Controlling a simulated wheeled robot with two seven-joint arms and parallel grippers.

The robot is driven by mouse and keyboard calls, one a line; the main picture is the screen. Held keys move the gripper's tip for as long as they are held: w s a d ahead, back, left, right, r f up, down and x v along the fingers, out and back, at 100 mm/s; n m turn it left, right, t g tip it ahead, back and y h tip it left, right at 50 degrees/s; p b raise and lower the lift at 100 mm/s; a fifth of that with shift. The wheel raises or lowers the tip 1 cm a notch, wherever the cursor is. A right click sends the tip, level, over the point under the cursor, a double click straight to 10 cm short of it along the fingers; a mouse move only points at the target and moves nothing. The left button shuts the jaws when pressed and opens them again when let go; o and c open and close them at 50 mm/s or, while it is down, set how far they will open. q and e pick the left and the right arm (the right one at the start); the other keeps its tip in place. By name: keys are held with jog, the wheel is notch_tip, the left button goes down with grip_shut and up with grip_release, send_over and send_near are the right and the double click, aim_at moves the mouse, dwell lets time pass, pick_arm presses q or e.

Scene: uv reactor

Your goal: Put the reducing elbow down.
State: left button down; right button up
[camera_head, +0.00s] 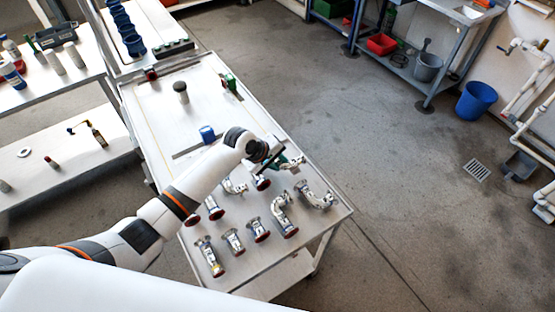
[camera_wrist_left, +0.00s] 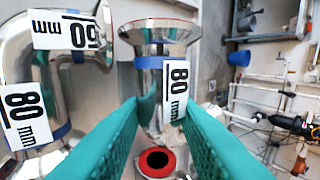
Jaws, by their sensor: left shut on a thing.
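My left gripper (camera_head: 281,161), with green fingers, is above the right part of the white cart top. It is shut on a shiny metal fitting (camera_wrist_left: 150,85), which I take to be the reducing elbow. In the left wrist view the fitting shows a wide flange at the top, a blue band and an "80 mm" label, between the green fingertips (camera_wrist_left: 162,112). In the head view a small silver part of it (camera_head: 295,164) shows past the fingers. Whether it touches the cart I cannot tell. My right gripper is not in view.
Several metal pipe fittings stand or lie close by on the cart (camera_head: 185,120), including a curved one (camera_head: 318,199). A curved fitting (camera_wrist_left: 35,80) labelled "80 mm" and "50 mm" is left of the held one. A blue object (camera_head: 207,133) and a dark-topped cylinder (camera_head: 181,92) stand farther back.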

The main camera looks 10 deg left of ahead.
pick_arm(q)
jog(key=shift+f, duration=0.2)
jog(key=c, duration=1.1)
grip_release()
jog(key=shift+r, duration=0.4)
jog(key=v, duration=1.2)
jog(key=shift+r+b, duration=0.2)
jog(key=shift+b, duration=0.15)
jog(key=shift+s, duration=0.1)
